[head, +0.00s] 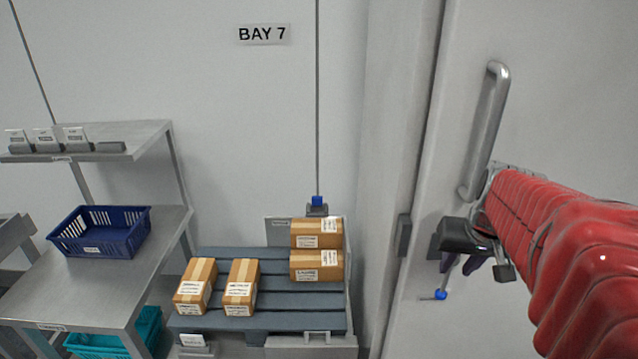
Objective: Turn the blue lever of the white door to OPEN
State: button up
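The white door (560,60) fills the right of the head view, with a long steel pull handle (490,120) on it. Below the handle is a thin grey lever ending in a blue knob (440,294). The lever points down and slightly left, and its upper end is hidden behind my gripper. My gripper (462,265), dark with purplish fingers, is at the door just above the blue knob, at the end of my red-sleeved arm. I cannot tell whether the fingers touch the lever or how far apart they are. No OPEN marking is legible.
A blue-grey pallet (265,322) with several cardboard boxes (318,234) stands left of the door. A steel table (60,290) holds a dark blue crate (100,232); a teal crate (145,330) is below. A blue-topped grey fitting (317,205) is on the back wall.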

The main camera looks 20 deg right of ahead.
aim_at(445, 281)
jog(key=x, duration=1.1)
jog(key=shift+a, duration=0.1)
grip_shut()
jog(key=shift+a, duration=0.1)
